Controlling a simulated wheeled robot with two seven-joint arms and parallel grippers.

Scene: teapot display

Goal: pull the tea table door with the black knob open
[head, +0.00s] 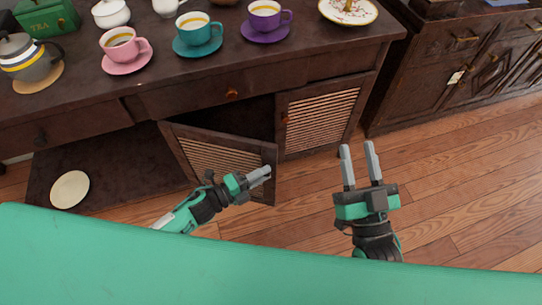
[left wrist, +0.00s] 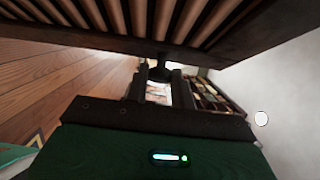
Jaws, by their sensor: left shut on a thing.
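The tea table (head: 150,75) is dark wood. Its left slatted door (head: 215,157) stands partly open, swung out toward me. My left gripper (head: 263,173) is at the door's free edge. In the left wrist view, the black knob (left wrist: 160,72) sits between the fingers of my left gripper (left wrist: 161,88), which is shut on it. In the head view the knob is hidden by the gripper. My right gripper (head: 358,148) is open and empty over the floor, right of the door.
The right slatted door (head: 318,118) is closed. A white plate (head: 70,189) lies on the lower shelf. Pink (head: 123,42), teal (head: 197,30) and purple (head: 266,15) cups stand on top. A dark cabinet (head: 440,85) stands at the right. The wooden floor (head: 460,190) is clear.

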